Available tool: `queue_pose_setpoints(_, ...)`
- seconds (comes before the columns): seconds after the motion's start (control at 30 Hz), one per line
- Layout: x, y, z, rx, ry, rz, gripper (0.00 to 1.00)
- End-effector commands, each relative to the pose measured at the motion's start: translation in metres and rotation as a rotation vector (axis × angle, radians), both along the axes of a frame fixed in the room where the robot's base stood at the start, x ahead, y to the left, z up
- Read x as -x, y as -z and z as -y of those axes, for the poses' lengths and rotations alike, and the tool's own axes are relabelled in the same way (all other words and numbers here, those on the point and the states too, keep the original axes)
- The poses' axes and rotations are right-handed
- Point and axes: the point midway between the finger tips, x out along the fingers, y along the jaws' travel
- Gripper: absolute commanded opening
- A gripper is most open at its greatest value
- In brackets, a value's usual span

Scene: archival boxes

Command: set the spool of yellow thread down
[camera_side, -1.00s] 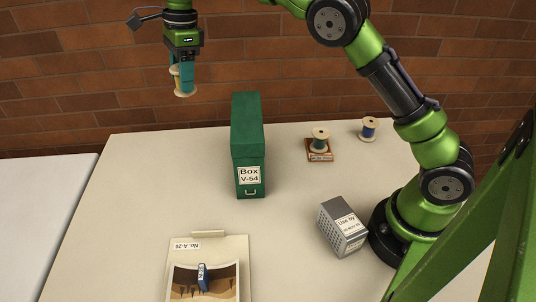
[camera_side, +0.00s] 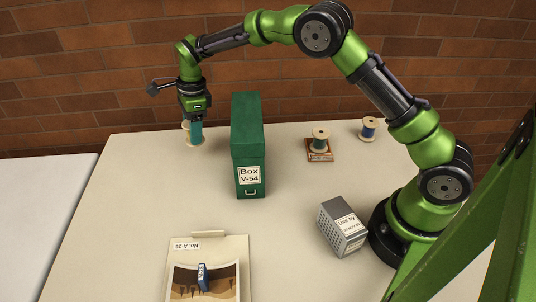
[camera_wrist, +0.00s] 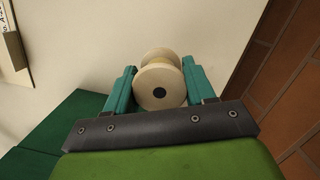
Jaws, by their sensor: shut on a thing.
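The spool of yellow thread (camera_wrist: 160,82) is between the two teal fingers of my gripper (camera_wrist: 160,88) in the wrist view, its pale round end toward the camera. In the side view my gripper (camera_side: 195,132) points down to the left of the green box, near the table's back edge. The spool (camera_side: 187,127) shows partly behind the fingers there, its lower flange just below them. The spool looks upright and low over the table; I cannot tell whether it touches the surface. The fingers are shut on it.
A tall green box labelled V-54 (camera_side: 248,150) stands just right of my gripper. A green-thread spool (camera_side: 320,140) sits on a small brown block (camera_side: 320,156); a blue-thread spool (camera_side: 368,129) stands farther right. The table's left part (camera_side: 125,210) is clear.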

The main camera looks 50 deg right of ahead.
Motion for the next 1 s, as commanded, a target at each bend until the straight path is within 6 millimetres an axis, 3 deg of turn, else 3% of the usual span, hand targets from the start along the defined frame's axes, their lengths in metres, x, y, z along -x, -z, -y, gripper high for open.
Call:
queue_pose_setpoints(0.4, 0.0, 0.054, 0.0, 0.0, 0.0, -0.001, 0.24)
queue_pose_setpoints(0.83, 0.0, 0.06, 0.0, 0.0, 0.0, 0.0, 0.24)
queue_pose_setpoints(0.87, 0.0, 0.06, 0.0, 0.0, 0.0, 0.0, 0.55)
queue_pose_setpoints(1.0, 0.0, 0.06, 0.0, 0.0, 0.0, 0.0, 0.77)
